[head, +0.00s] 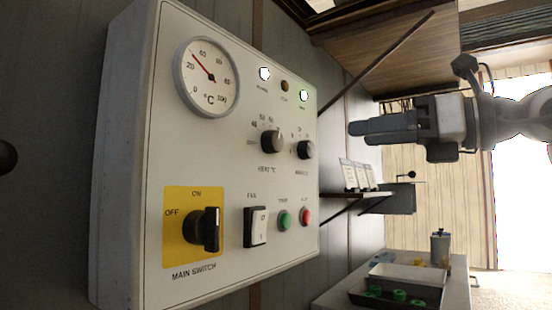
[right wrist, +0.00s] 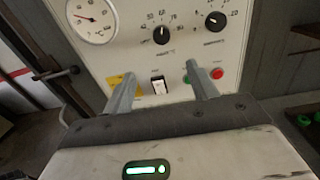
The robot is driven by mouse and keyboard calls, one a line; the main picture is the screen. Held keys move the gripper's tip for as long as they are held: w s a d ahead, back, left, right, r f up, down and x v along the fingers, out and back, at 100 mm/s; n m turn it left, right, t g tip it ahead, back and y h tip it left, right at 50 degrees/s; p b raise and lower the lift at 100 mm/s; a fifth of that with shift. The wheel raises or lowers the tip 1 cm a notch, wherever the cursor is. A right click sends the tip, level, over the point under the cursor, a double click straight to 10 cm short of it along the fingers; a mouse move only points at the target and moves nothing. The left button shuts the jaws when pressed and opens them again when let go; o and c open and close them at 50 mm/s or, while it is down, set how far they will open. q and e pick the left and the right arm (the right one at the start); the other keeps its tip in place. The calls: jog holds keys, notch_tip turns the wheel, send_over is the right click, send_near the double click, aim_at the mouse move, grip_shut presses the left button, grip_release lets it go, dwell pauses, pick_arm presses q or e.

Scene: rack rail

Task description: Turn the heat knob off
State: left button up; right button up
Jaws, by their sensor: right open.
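The heat knob (head: 272,141) is a round black knob in the middle of the pale control panel (head: 235,120). It also shows in the right wrist view (right wrist: 161,35). Its white mark is on the upper side, and an OFF label seems to sit to its left. My right gripper (head: 352,134) is to the right of the panel in the head view, apart from it. In the right wrist view its two fingers (right wrist: 160,74) are spread and empty, below the heat knob in the picture. My left gripper is not in view.
A similar timer knob (head: 305,150) is right of the heat knob. A dial gauge (head: 207,77), a main switch (head: 207,230), a rocker switch (head: 256,227), a green button (head: 284,220) and a red button (head: 306,216) surround it. A shelf and side table stand right.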

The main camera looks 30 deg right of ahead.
jog(key=p, duration=0.8)
send_near(278, 142)
jog(key=shift+h, duration=0.3)
jog(key=x, duration=0.8)
jog(key=shift+w+a+r, duration=0.1)
jog(key=shift+w+a, duration=0.05)
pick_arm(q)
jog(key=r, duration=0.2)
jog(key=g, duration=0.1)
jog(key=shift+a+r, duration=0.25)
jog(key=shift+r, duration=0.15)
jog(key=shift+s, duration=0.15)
pick_arm(e)
jog(key=c, duration=1)
